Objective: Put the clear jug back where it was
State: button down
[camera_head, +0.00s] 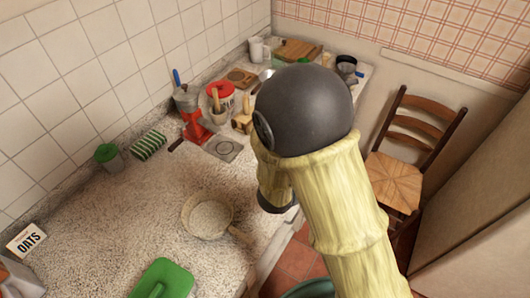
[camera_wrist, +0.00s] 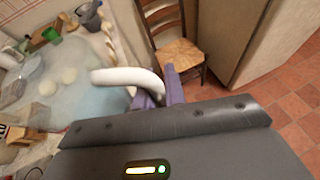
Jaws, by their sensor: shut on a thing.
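In the wrist view, my gripper (camera_wrist: 159,93) is shut on the white curved handle (camera_wrist: 128,77) of the clear jug (camera_wrist: 92,100). The jug's see-through body is to the left of the fingers, with counter items showing through it. I cannot tell whether its base touches anything. In the head view, my arm covers the gripper and the jug, so neither shows there.
The speckled counter (camera_head: 110,225) has free room at its near left. A pan (camera_head: 207,217), a green-lidded box (camera_head: 163,280), a red grinder (camera_head: 194,128) and a wooden board (camera_head: 297,49) stand on it. A chair (camera_head: 416,150) is to the right.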

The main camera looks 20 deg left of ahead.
jog(key=w+d+m+g+h+p, duration=0.1)
jog(key=d+m+h+p, duration=0.1)
jog(key=d+p, duration=0.5)
jog(key=w+d+f+m+g+h+p, duration=0.1)
jog(key=w+d+m+g+h+p, duration=0.1)
jog(key=d+p, duration=0.5)
jog(key=d, duration=0.3)
jog(key=shift+f+m+g, duration=0.3)
jog(key=shift+m, duration=0.1)
jog(key=shift+f, duration=0.1)
